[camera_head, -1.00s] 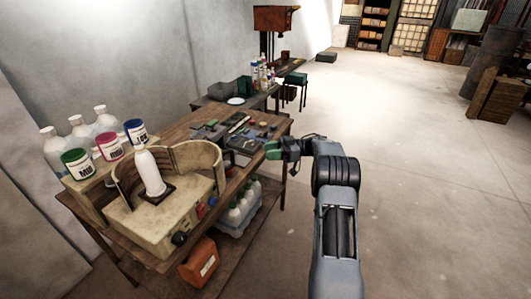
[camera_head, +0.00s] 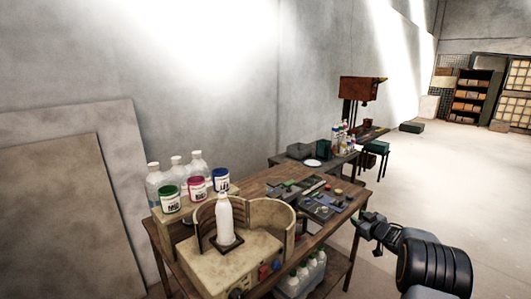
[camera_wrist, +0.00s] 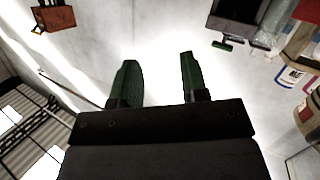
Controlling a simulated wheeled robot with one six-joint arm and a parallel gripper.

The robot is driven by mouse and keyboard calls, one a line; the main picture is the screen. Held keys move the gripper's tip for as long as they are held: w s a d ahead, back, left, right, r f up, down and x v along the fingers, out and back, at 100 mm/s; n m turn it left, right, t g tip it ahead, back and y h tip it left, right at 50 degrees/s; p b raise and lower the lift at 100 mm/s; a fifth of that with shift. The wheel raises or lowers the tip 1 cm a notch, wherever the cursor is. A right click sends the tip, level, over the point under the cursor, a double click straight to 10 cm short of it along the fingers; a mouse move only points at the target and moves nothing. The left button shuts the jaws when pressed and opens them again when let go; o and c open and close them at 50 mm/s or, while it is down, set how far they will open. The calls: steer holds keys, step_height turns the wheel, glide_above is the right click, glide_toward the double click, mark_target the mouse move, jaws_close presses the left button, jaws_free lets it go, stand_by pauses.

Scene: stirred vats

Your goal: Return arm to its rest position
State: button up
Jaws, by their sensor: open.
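My gripper (camera_head: 366,219) is at the right of the head view, beside the right edge of the wooden workbench (camera_head: 330,232) and apart from the things on it. In the wrist view my gripper (camera_wrist: 160,82) shows two green fingers spread apart with nothing between them. My dark arm joint and grey forearm fill the lower right corner of the head view.
A cream machine (camera_head: 222,262) with a white bottle (camera_head: 225,218) stands on the bench. Several jars and bottles stand behind it, including a green-lidded jar (camera_head: 170,199). A second table (camera_head: 338,166) stands beyond. The floor (camera_head: 440,170) at right is open.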

steer(key=s+a+m+g+h, duration=0.2)
steer(key=s+m+g+h, duration=0.25)
steer(key=s, duration=0.55)
steer(key=s+a+m+g+h, duration=0.25)
steer(key=s+g, duration=0.25)
steer(key=s, duration=0.5)
steer(key=s+a+r+g+y, duration=0.1)
steer(key=s+a+r, duration=0.2)
steer(key=s+a, duration=0.5)
steer(key=s+a+r+y, duration=0.1)
steer(key=s+a+r, duration=0.2)
steer(key=s+a, duration=0.5)
steer(key=s+p, duration=0.1)
steer(key=s, duration=0.3)
steer(key=shift+r+n+g+y, duration=0.3)
steer(key=shift+g+y, duration=0.05)
steer(key=shift+y, duration=0.05)
